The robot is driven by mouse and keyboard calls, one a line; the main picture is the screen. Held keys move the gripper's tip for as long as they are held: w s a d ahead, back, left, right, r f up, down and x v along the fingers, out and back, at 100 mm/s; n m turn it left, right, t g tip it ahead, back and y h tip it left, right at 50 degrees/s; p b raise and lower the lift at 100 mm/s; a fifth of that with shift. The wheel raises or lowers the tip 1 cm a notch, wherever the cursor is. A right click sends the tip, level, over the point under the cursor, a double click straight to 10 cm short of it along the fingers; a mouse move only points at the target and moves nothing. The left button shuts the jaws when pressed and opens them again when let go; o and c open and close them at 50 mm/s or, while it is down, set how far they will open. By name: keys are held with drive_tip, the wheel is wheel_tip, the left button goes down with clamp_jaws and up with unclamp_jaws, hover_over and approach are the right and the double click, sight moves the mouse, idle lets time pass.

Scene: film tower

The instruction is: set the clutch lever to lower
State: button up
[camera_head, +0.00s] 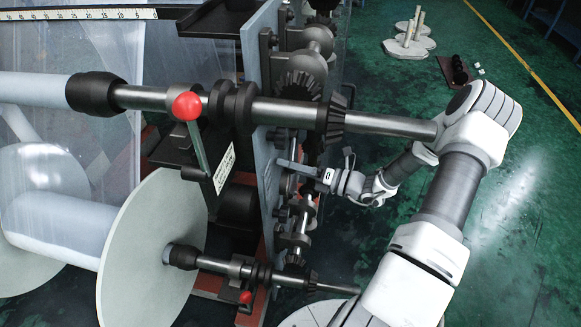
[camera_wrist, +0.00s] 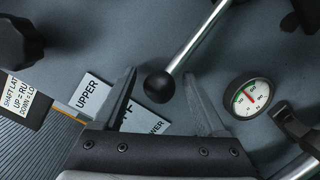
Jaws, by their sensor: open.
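In the wrist view, a metal lever with a black ball knob (camera_wrist: 157,85) runs down from the top edge and slants to the left; it appears to be the clutch lever. An "UPPER" label (camera_wrist: 91,94) lies to the left of the knob. My gripper (camera_wrist: 159,73) is open, one finger on each side of the knob in the picture. I cannot tell whether either finger touches it. In the head view, my gripper (camera_head: 297,168) is beside the machine's side plate; the lever cannot be made out there.
A round gauge (camera_wrist: 248,97) sits right of the fingers, and a shaft latch label (camera_wrist: 17,95) at far left. In the head view, a long shaft (camera_head: 385,125) crosses above my gripper, with gears (camera_head: 299,85) nearby. The green floor (camera_head: 500,215) at right is mostly clear.

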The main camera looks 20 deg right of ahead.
clamp_jaws()
idle(0.3)
idle(1.1)
